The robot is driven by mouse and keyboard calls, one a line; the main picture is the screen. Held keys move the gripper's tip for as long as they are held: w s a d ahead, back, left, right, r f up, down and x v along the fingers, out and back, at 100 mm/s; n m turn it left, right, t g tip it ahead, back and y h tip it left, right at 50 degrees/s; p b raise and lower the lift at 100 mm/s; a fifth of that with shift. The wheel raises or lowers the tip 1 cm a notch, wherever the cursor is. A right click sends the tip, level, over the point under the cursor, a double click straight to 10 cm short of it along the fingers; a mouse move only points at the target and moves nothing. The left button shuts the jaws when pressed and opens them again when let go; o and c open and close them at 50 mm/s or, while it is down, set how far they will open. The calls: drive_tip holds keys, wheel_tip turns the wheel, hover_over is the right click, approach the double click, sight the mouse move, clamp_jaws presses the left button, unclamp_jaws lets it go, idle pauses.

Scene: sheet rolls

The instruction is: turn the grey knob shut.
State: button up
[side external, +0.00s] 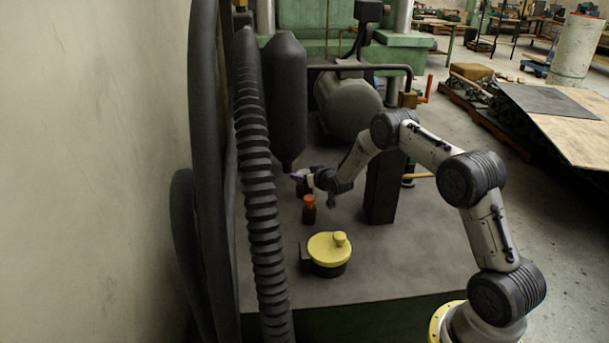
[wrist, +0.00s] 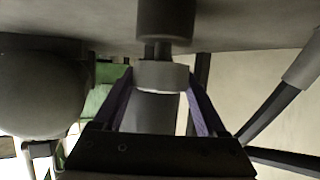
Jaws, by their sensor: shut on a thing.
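The grey knob (wrist: 160,75) is a short, light grey cylinder in the middle of the wrist view, just below a dark cylindrical part (wrist: 165,18). My gripper (wrist: 160,80) has one purple finger on each side of the knob and is shut on it. The knob's turn angle cannot be read from these frames.
A small dark bottle with an orange-red top (side external: 309,202) stands below my gripper. A yellow-lidded dark pot (side external: 328,247) stands nearer on the grey bench (side external: 390,265). A ribbed hose (side external: 258,170) runs along the left. A dark block (side external: 382,190) stands under my forearm.

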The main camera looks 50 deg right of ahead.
idle(0.3)
drive_tip(key=o, duration=1.3)
drive_tip(key=shift+s, duration=0.1)
drive_tip(key=v, duration=1.3)
drive_tip(key=shift+s+a+r, duration=0.2)
drive_tip(key=shift+a, duration=0.15)
